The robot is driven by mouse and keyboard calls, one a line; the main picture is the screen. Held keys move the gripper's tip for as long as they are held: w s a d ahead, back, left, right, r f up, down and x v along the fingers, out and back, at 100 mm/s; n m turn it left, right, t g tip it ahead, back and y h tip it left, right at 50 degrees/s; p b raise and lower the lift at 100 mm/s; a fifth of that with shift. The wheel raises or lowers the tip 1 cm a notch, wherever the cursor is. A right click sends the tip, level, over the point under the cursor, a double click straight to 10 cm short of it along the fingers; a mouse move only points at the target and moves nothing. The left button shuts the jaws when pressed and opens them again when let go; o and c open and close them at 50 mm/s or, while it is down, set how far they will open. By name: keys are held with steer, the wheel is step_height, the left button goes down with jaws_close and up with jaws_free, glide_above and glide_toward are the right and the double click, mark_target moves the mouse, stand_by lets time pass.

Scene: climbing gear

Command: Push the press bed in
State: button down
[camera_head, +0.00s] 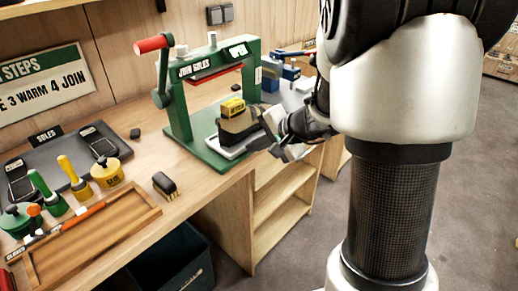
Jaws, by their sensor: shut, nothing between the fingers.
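The green press (176,97) stands on the wooden workbench, with a red-handled lever at its left. Its bed (213,155) is a white and green plate that sticks out from the press frame toward the bench's front edge. On the bed sits a dark and tan shoe-like piece (237,122) with a yellow block (232,107) on top. My gripper (272,133) is shut and empty at the front right end of the bed, close beside the piece. I cannot tell whether it touches the bed.
A wooden tray (150,212), brushes and a yellow pot (107,172) lie on the left of the bench. A small brush (165,186) lies near the front edge. A blue vise (280,72) stands behind the press. A dark bin (160,265) is below the bench.

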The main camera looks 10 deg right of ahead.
steer(key=w+a, duration=0.2)
steer(key=w, duration=0.1)
steer(key=w+a+b, duration=0.1)
steer(key=w+a, duration=0.2)
steer(key=w, duration=0.1)
steer(key=w+a, duration=0.3)
steer(key=w, duration=0.1)
steer(key=shift+b, duration=0.35)
steer(key=shift+w+a+r, duration=0.1)
steer(key=shift+w+a, duration=0.05)
steer(key=shift+w, duration=0.05)
steer(key=shift+a+r, duration=0.1)
